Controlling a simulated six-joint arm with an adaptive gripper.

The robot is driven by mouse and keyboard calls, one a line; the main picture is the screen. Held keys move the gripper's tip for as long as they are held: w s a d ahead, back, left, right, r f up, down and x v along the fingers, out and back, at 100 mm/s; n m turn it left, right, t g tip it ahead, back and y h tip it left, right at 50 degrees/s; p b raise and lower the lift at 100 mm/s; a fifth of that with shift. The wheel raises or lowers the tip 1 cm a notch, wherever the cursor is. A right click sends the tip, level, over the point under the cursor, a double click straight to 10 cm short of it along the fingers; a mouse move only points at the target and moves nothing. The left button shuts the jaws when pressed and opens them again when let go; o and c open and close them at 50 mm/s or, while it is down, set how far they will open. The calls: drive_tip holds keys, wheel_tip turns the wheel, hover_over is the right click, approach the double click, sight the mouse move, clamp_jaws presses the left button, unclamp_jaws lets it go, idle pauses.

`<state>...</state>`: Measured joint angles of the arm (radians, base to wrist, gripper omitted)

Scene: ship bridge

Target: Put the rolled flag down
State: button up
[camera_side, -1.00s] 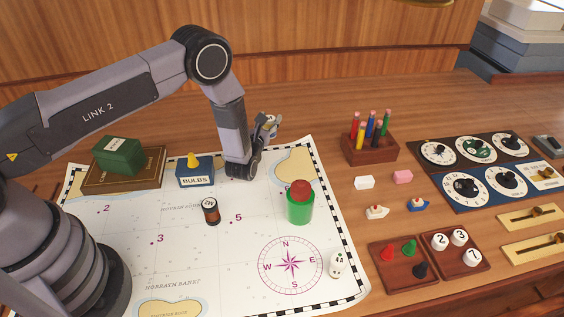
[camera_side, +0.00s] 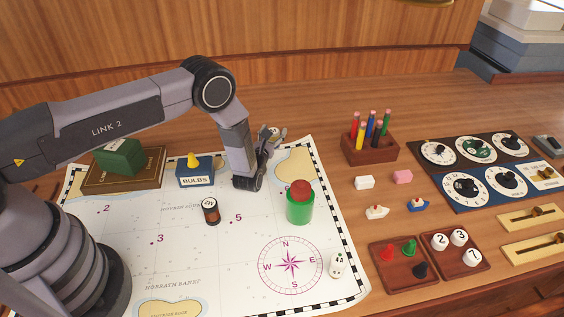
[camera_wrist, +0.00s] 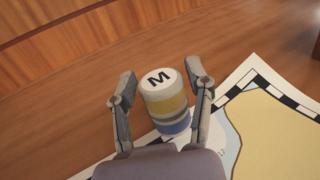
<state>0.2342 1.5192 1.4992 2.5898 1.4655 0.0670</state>
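The rolled flag is a short upright roll with a white top marked M and yellow and blue bands. In the wrist view the rolled flag (camera_wrist: 164,104) stands between my two fingers, just off the chart's edge. My gripper (camera_wrist: 162,72) has a finger on each side of it, with a narrow gap showing at both sides, so it looks open around the roll. In the side view my gripper (camera_side: 277,137) is low at the chart's far edge, and the flag is small and partly hidden there. Its underside contact with the desk is hard to see.
A pencil block (camera_side: 370,150) stands right of my gripper. Bare desk lies behind the chart.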

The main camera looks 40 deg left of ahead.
drive_tip(key=shift+o, duration=0.7)
